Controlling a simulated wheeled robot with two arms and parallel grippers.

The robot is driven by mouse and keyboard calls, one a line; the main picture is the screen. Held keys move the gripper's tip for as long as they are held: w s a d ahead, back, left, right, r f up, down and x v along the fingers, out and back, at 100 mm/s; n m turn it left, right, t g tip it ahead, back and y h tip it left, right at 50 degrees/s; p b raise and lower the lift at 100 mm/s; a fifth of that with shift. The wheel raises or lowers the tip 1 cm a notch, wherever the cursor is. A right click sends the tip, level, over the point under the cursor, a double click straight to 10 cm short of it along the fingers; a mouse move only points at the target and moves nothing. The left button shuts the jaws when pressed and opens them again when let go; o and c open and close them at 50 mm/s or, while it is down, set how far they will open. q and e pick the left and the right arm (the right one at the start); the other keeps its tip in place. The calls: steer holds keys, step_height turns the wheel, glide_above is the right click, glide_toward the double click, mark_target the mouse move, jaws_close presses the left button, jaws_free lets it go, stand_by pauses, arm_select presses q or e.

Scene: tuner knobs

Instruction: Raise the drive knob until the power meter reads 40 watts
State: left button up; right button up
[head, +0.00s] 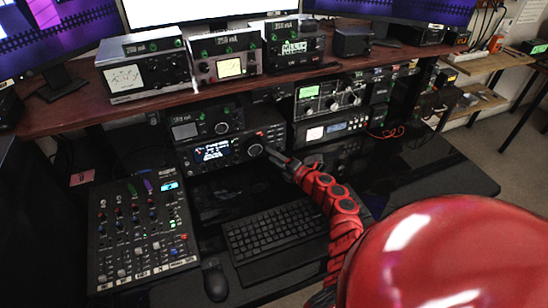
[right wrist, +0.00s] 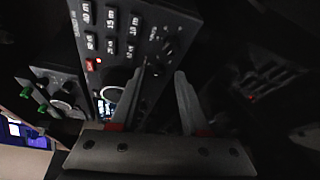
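The black radio (head: 215,153) with a lit display sits on the desk under the shelf. Its large round knob (head: 254,150) is at the right of its face. My right gripper (head: 272,158) is in front of that right end. In the right wrist view its two fingers (right wrist: 165,74) are apart, with nothing clearly held. The panel (right wrist: 135,40) there shows band buttons and small dark knobs (right wrist: 168,46) near the fingertips. I cannot read which is the drive knob. Lit meters on the shelf include a white-faced one (head: 125,77) and a yellowish one (head: 230,67); their readings are too small. My left gripper is out of view.
A mixer (head: 143,230) stands at the left, with a keyboard (head: 275,232) and a mouse (head: 214,279) in front of the radio. Another radio (head: 330,97) and a unit below it (head: 334,130) stand to the right. The shelf edge (head: 180,100) runs above.

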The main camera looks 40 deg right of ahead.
stand_by(0.3)
steer(key=s+d, duration=0.1)
steer(key=s, duration=0.4)
steer(key=s+r+b, duration=0.1)
steer(key=s, duration=0.5)
steer(key=s+d, duration=0.1)
steer(key=s, duration=0.5)
steer(key=shift+d+r+b, duration=0.2)
steer(key=shift+d+b, duration=0.1)
steer(key=shift+b, duration=0.05)
